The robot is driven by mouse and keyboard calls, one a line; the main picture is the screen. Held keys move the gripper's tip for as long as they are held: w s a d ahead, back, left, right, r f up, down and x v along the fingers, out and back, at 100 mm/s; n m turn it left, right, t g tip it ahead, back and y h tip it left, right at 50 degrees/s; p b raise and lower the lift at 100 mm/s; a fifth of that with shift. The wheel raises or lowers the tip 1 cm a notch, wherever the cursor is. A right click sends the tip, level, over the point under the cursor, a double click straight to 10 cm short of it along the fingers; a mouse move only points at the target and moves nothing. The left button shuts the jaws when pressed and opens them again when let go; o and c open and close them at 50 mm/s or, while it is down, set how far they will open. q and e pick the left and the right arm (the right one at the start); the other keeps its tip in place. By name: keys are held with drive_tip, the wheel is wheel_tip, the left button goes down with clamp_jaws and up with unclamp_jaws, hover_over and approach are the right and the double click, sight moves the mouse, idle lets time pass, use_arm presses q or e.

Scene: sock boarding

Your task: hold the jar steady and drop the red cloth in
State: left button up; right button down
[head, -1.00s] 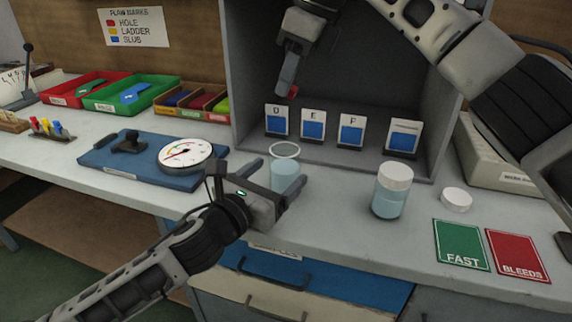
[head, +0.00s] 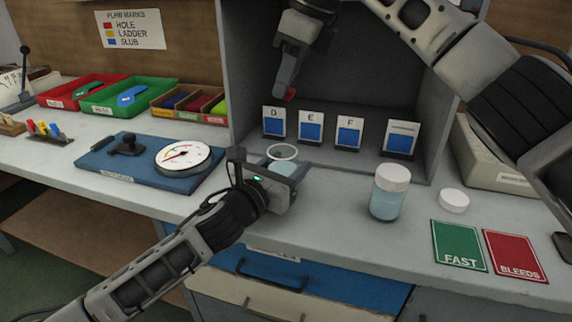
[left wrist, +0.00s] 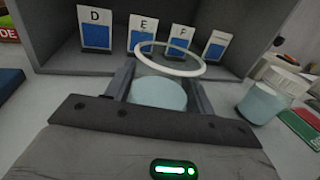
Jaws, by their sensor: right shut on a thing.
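The open jar (head: 283,152) stands upright on the bench, clear with a pale blue liquid. It also shows in the left wrist view (left wrist: 160,93), its rim facing up. My left gripper (head: 275,168) has one finger on each side of the jar. The fingers look open, with the jar between them; whether they touch the glass is hard to tell. My right gripper (head: 288,90) points down above and behind the jar, inside the grey booth. It is shut on a small red cloth (head: 291,95), mostly hidden by the fingers.
A lidded jar (head: 388,193) and a loose white lid (head: 454,200) stand to the right. Green FAST (head: 459,246) and red BLEEDS (head: 516,256) cards lie in front. Several blue sample cards (head: 311,127) stand behind the jar. A round dial (head: 183,157) is at left.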

use_arm(q)
drive_tip(key=shift+f, duration=0.1)
use_arm(e)
wheel_tip(320, 180, down, 8)
idle(1.3)
drive_tip(key=shift+a, duration=0.1)
drive_tip(key=c, duration=1.2)
unclamp_jaws()
drive_tip(key=v, duration=1.2)
